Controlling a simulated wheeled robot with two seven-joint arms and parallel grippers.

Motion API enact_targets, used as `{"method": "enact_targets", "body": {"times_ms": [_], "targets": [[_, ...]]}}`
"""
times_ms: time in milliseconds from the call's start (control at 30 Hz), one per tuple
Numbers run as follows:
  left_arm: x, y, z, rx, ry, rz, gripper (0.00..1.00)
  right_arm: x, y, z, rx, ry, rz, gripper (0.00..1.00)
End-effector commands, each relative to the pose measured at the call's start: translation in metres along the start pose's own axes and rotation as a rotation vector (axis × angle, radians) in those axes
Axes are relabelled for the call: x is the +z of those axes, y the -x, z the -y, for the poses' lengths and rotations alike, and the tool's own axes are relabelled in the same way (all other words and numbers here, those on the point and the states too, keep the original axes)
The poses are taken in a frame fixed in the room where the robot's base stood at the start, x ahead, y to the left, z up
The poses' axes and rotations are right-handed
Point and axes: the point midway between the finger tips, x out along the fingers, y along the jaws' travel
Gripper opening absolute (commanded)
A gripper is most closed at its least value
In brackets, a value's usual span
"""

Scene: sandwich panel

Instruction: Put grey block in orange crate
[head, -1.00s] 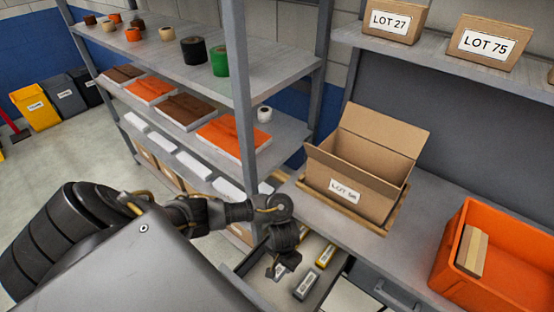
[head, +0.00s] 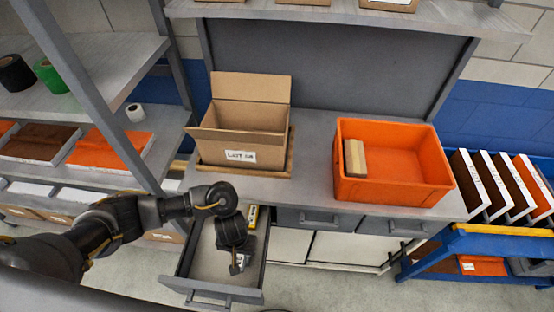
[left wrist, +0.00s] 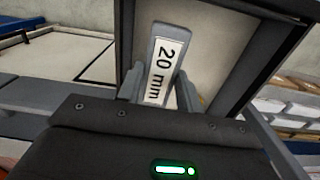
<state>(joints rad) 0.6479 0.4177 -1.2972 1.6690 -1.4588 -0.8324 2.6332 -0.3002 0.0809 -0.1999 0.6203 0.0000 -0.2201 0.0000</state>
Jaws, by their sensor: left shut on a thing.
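My left gripper (head: 238,264) is over the open drawer (head: 205,260) in the head view. It is shut on a grey block, which shows clearly in the left wrist view (left wrist: 166,65) with a white "20 mm" label between the two fingers. In the head view the block is mostly hidden by the gripper, and I cannot tell how far it is above the drawer floor. The orange crate (head: 395,191) stands on the worktop to the right, with a beige-brown block (head: 355,160) inside at its left wall. My right gripper is not in view.
A yellow block (head: 252,215) lies in the drawer. An open cardboard box (head: 238,140) stands on a wooden tray on the worktop, left of the crate. A grey shelf upright (head: 115,130) rises at left. Worktop between box and crate is bare.

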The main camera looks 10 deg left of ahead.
Motion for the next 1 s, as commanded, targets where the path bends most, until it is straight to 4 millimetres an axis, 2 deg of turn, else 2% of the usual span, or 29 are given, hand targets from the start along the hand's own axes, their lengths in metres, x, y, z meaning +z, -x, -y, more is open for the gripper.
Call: {"method": "enact_targets", "body": {"times_ms": [33,233,400,467,533,600,700,833,1000], "targets": [[-0.014,0.004,-0.010,0.000,-0.028,-0.013,0.12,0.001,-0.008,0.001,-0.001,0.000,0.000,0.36],[-0.063,0.038,-0.061,-0.004,-0.207,-0.017,0.12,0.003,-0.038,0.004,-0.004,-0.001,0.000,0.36],[-0.096,0.086,-0.103,-0.006,-0.459,-0.016,0.12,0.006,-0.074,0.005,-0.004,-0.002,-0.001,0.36],[-0.102,0.105,-0.111,-0.008,-0.567,-0.015,0.12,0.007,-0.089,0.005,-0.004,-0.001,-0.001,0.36],[-0.106,0.127,-0.115,-0.008,-0.690,-0.013,0.12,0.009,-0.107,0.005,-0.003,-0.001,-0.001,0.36],[-0.106,0.145,-0.111,-0.010,-0.765,-0.009,0.12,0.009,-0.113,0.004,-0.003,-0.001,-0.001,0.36],[-0.105,0.162,-0.105,-0.009,-0.841,-0.007,0.12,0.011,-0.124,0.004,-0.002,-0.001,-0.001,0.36],[-0.103,0.178,-0.096,-0.005,-0.902,-0.004,0.12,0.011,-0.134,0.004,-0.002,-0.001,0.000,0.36],[-0.101,0.189,-0.090,-0.001,-0.931,0.000,0.12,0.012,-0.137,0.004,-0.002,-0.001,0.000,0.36]]}}
